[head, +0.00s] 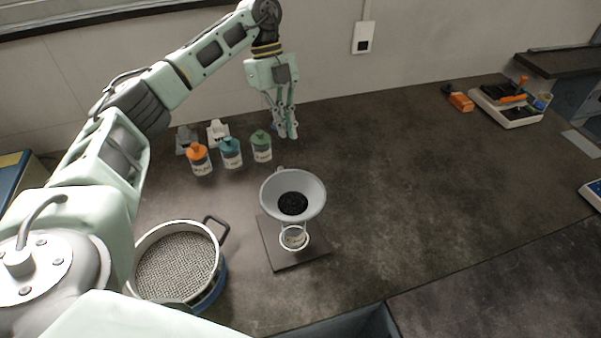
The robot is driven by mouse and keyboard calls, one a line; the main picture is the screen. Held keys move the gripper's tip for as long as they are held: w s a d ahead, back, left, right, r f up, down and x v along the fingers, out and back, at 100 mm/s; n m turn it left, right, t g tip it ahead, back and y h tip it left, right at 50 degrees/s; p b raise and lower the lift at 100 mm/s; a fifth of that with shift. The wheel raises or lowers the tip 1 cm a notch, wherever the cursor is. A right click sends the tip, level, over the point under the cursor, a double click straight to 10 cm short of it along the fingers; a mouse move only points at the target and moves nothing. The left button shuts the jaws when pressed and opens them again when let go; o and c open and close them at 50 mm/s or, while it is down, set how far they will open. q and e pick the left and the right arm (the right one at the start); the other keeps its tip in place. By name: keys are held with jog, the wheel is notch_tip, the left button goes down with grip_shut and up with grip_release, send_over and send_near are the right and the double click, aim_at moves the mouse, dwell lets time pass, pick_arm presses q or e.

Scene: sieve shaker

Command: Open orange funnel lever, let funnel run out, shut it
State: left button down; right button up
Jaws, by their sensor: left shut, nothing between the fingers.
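The grey-white funnel (308,184) stands near the middle of the table, with dark grains (293,203) at the bottom of its bowl. A small labelled cup (294,238) is below it on a dark square base plate (296,261). I see no orange lever on the funnel; its neck and far side are hidden by the bowl. My left gripper (288,133) points downward behind the funnel, apart from it, shut and empty. My right gripper is not in view.
Orange, blue and green-capped bottles (232,158) stand left of my left gripper. A round sieve (176,265) with a dark handle is at the front left. An orange block (461,102) and a small device (506,108) sit far right. The table right of the funnel is clear.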

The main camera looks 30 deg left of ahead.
pick_arm(q)
jog(key=s+d+f+p, duration=0.1)
jog(key=d+f, duration=0.1)
jog(key=f, duration=0.1)
jog(key=s+d+f+p, duration=0.1)
jog(key=d+f+p, duration=0.1)
jog(key=f, duration=0.1)
jog(key=s+d+f+p, duration=0.1)
jog(key=d+f, duration=0.1)
jog(key=f, duration=0.1)
jog(key=shift+s+d+f+p, duration=0.2)
jog(key=shift+s+d+p, duration=0.1)
jog(key=shift+d+p, duration=0.1)
jog(key=shift+f, duration=0.1)
dwell(0.3)
